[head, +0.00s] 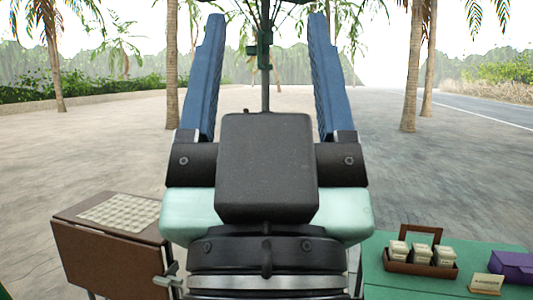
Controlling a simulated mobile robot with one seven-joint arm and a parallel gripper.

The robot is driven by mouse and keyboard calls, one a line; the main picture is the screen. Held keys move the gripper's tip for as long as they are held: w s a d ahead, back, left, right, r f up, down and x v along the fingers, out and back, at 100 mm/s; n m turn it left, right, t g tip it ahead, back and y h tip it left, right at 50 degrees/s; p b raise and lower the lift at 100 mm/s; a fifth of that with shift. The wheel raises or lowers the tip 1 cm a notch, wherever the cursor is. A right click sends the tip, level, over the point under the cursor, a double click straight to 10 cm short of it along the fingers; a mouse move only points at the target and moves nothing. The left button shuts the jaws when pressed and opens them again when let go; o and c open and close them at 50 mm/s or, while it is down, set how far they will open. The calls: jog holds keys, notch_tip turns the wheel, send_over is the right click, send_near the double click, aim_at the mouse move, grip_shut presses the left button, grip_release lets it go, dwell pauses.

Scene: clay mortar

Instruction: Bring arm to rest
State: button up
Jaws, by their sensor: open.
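My gripper (266,28) fills the middle of the head view, pointing up and away from me. Its two long blue fingers stand wide apart with nothing held between them. The dark palm body and pale green wrist part block the view straight ahead and below. Through the gap between the fingers I see a dark upright pole (264,85) with a green fitting, standing behind the gripper. No mortar is visible in this view.
A brown table (110,250) with a checkered cloth (120,213) stands at lower left. A green table (400,290) at lower right holds a brown wooden caddy (418,268) of small packs, a card (486,284) and a purple box (512,266). Open paving and palm trunks (413,70) lie beyond.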

notch_tip(320, 180, up, 18)
jog(key=p, duration=1.6)
